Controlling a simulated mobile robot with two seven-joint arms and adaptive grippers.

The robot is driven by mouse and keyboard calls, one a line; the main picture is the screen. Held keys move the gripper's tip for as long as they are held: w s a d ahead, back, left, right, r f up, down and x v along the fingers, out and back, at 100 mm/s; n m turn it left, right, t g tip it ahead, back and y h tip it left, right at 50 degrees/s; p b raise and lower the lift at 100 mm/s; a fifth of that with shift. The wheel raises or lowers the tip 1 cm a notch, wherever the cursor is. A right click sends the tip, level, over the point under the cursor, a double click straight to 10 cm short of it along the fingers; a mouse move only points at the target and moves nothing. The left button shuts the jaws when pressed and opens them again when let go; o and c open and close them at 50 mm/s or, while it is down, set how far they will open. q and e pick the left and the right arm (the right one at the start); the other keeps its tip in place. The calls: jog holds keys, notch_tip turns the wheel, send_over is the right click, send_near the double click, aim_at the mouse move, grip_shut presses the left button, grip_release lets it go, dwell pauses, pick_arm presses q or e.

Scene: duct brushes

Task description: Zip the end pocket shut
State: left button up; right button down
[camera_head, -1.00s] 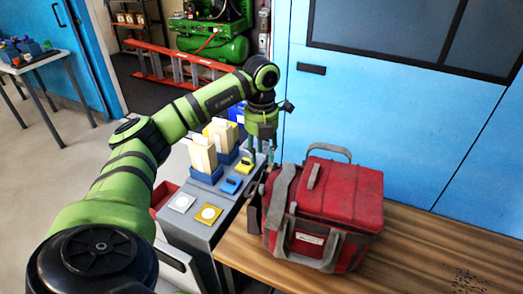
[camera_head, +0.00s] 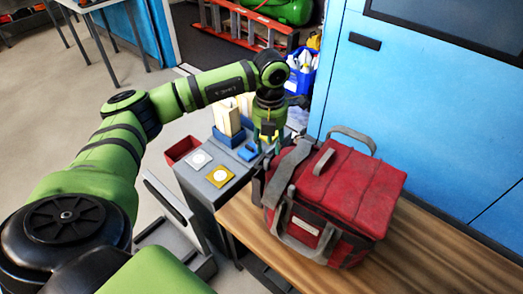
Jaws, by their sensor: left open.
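A red tool bag (camera_head: 350,185) with grey straps and handles stands upright on a wooden bench. Its lid looks closed, with a grey carry handle on top. My left gripper (camera_head: 268,148) points down at the bag's left end, above the edge of the grey cabinet, with its jaws open. I cannot tell whether its fingers touch the bag. The end pocket and its zip are not clearly visible; the left end is mostly turned away and partly covered by a strap. My right gripper is not in view.
The wooden bench (camera_head: 440,245) has free room right of the bag. A grey cabinet (camera_head: 205,190) on the left carries a white square, a yellow square and blue holders with cream blocks. A red bin (camera_head: 183,150) is beside it. Blue doors (camera_head: 420,110) stand behind.

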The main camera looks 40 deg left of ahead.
aim_at(266, 161)
pick_arm(q)
jog(key=f, duration=0.1)
jog(key=f+p, duration=0.1)
jog(key=f, duration=0.1)
jog(key=shift+s+a+f, duration=0.15)
jog(key=shift+s+f, duration=0.15)
jog(key=shift+f, duration=0.05)
jog(key=shift+w+f+p, duration=0.1)
jog(key=shift+f+p, duration=0.35)
jog(key=shift+f, duration=0.95)
grip_shut()
jog(key=shift+s+f+b, duration=0.2)
jog(key=shift+f+b, duration=0.05)
jog(key=shift+b, duration=0.25)
jog(key=shift+s+r, duration=0.35)
jog(key=shift+s, duration=0.2)
grip_release()
jog(key=shift+w, duration=0.15)
jog(key=shift+w+f, duration=0.1)
jog(key=shift+w, duration=0.05)
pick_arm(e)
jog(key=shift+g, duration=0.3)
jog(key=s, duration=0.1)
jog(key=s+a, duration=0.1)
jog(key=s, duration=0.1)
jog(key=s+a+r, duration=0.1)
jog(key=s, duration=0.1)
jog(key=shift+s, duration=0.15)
